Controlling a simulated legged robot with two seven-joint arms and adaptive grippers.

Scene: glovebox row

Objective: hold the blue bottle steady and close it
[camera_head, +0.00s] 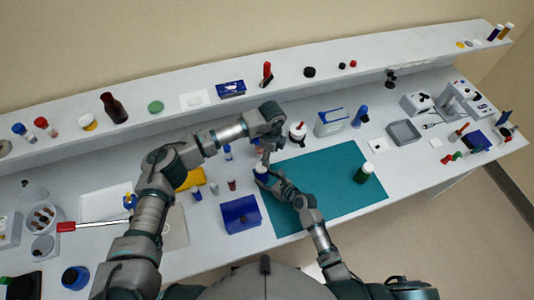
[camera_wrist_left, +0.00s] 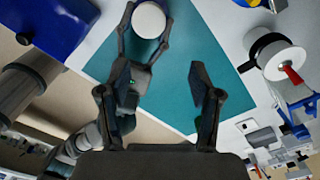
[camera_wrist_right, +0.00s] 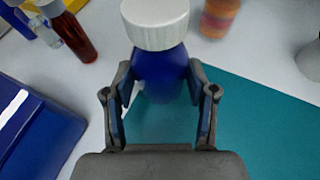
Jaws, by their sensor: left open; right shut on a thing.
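The blue bottle (camera_head: 261,177) stands at the left edge of the teal mat (camera_head: 325,190). It carries a white ribbed cap (camera_wrist_right: 156,22); I cannot tell how tightly the cap sits. My right gripper (camera_head: 270,181) is shut around the blue body below the cap, with one finger on each side in the right wrist view (camera_wrist_right: 160,88). My left gripper (camera_head: 265,153) is open and empty, above the bottle. In the left wrist view, the cap (camera_wrist_left: 149,20) lies beyond the open left fingers (camera_wrist_left: 159,82), near the top edge and apart from them.
A blue box (camera_head: 240,214) stands left of the mat, near small vials (camera_head: 231,184). A white bottle with a red tip (camera_head: 297,132) stands behind the mat. A green bottle with a white cap (camera_head: 364,173) stands on the mat's right part. The mat's middle is clear.

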